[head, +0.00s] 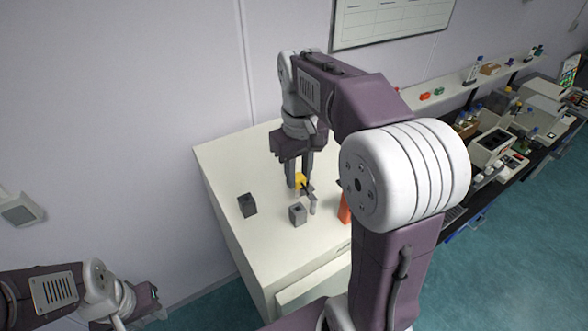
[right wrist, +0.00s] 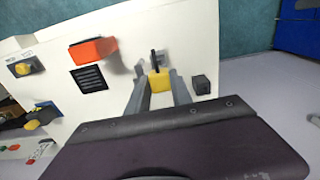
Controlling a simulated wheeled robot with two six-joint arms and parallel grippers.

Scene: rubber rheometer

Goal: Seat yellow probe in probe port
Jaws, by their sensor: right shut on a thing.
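My right gripper (head: 303,186) points down over the white cabinet top and is shut on the yellow probe (head: 300,180). In the right wrist view the yellow probe (right wrist: 160,82) sits between the two fingers, with a dark thin shaft running away from them. A grey block with a dark hole on top (head: 297,214), perhaps the probe port, stands just below the probe in the head view. A small gap seems to show between probe and block, but the contact is unclear.
A dark grey block (head: 247,205) stands left on the cabinet top (head: 225,165). An orange part (head: 345,208) is to the right, partly behind my arm. The right wrist view shows an orange box (right wrist: 92,50) and a black vented panel (right wrist: 88,79). Lab benches stand far right.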

